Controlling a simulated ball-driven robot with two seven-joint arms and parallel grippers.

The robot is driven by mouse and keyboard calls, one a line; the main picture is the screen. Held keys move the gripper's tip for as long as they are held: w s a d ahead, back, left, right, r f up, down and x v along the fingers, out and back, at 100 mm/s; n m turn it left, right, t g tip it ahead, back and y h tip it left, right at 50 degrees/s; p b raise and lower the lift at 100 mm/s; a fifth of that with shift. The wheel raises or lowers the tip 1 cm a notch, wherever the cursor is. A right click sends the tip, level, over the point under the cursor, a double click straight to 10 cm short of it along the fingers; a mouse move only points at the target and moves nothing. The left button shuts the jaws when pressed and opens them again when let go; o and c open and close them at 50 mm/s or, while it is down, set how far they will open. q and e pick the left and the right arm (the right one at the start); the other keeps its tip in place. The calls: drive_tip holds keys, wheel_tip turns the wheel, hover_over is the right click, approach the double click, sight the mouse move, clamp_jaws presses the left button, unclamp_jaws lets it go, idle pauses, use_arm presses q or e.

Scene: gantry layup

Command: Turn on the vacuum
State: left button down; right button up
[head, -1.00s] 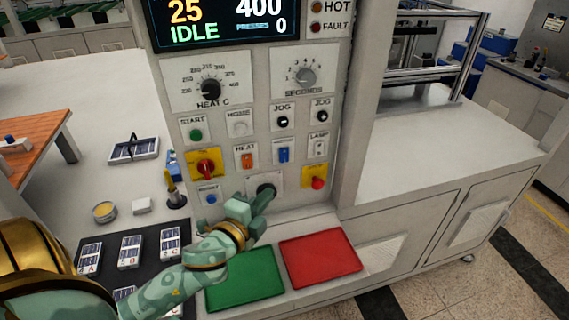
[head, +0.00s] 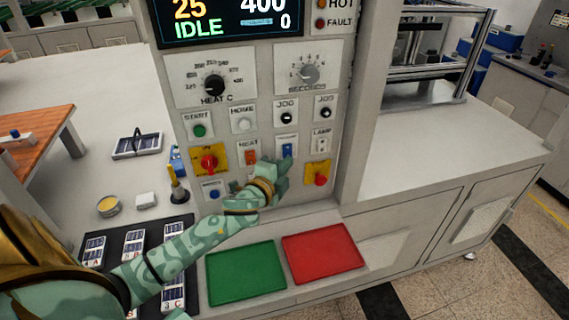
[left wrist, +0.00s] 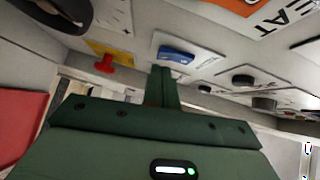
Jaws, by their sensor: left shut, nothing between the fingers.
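The blue rocker switch (head: 287,150) sits on the control panel's lower middle, between the orange heat switch (head: 251,158) and the lamp switch (head: 321,143). Its label is too small to read surely. My left gripper (head: 283,164) is shut and empty, with its fingertips just below the blue switch. In the left wrist view the closed fingers (left wrist: 162,72) point up close under the blue switch (left wrist: 177,56). I cannot tell whether they touch it. My right gripper is not in view.
A yellow-backed red knob (head: 209,162) is left of the gripper and a red button on yellow (head: 320,180) is right. Green (head: 246,273) and red (head: 323,252) trays lie below the panel. The display (head: 230,20) reads IDLE.

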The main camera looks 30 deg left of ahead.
use_arm(q)
drive_tip(key=shift+w+a, duration=0.25)
drive_tip(key=shift+a, duration=0.05)
drive_tip(key=shift+w+a+f+b, duration=0.1)
drive_tip(key=shift+w+a+b, duration=0.05)
drive_tip(key=shift+b, duration=0.5)
